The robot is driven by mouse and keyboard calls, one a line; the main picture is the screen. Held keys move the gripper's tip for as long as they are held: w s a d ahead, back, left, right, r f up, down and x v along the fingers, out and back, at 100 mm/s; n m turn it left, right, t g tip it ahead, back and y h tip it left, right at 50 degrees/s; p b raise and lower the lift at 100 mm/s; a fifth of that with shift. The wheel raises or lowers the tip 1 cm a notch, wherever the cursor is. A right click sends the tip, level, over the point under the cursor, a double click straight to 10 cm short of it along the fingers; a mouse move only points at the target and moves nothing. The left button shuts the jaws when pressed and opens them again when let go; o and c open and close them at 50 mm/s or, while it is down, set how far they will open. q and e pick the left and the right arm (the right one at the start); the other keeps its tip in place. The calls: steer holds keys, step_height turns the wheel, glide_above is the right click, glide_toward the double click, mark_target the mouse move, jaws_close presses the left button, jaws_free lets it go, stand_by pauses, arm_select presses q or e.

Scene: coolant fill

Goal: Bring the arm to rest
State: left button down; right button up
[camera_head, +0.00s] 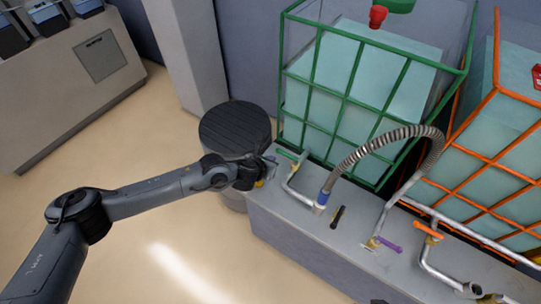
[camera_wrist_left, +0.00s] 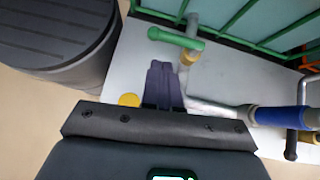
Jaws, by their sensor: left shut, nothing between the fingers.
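My left arm (camera_head: 150,195) reaches in from the left of the head view. Its gripper (camera_head: 270,168) is at the left end of the grey bench (camera_head: 270,212), close to the green valve handle (camera_head: 287,154). In the left wrist view the dark fingers (camera_wrist_left: 163,82) are together with nothing between them. They point toward the green handle (camera_wrist_left: 175,38) and its pipe, with a gap to the handle visible. A yellow round part (camera_wrist_left: 129,100) shows just left of the fingers. My right gripper is in neither view.
A dark ribbed drum (camera_head: 236,125) stands beside the gripper. Behind the bench are a green-caged tank (camera_head: 365,85) and an orange-caged tank (camera_head: 495,140). A ridged hose (camera_head: 395,135) arches over the bench. Purple (camera_head: 388,244) and orange (camera_head: 428,231) handles stand further right. The floor at left is clear.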

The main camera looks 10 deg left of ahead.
arm_select(q)
steer(key=s+d+f+g+p, duration=0.1)
steer(key=s+d+f+g, duration=0.1)
steer(key=s+f, duration=0.4)
steer(key=s+d+f+g+p, duration=0.15)
steer(key=s+f, duration=0.25)
steer(key=s, duration=0.5)
steer(key=s+d+r+n+h, duration=0.2)
steer(key=s+d+n+h, duration=0.35)
steer(key=s+d, duration=0.85)
steer(key=s+a+r+n+g+y+p, duration=0.1)
steer(key=s+a+r+n+y, duration=0.25)
steer(key=a+n, duration=0.65)
steer(key=s+a+r+n+y, duration=0.2)
steer(key=a+r+n, duration=0.2)
steer(key=a+n, duration=0.55)
steer(key=s+a+r+n+g+y+p, duration=0.1)
steer(key=s+a+r+n+y, duration=0.2)
steer(key=a+n, duration=0.7)
step_height(320, 180, up, 38)
steer(key=d+n+p, duration=0.1)
steer(key=n+p, duration=0.1)
steer(key=p, duration=3.6)
steer(key=shift+s+r+h, duration=0.2)
steer(key=shift+r+h, duration=0.05)
steer(key=shift+h, duration=0.05)
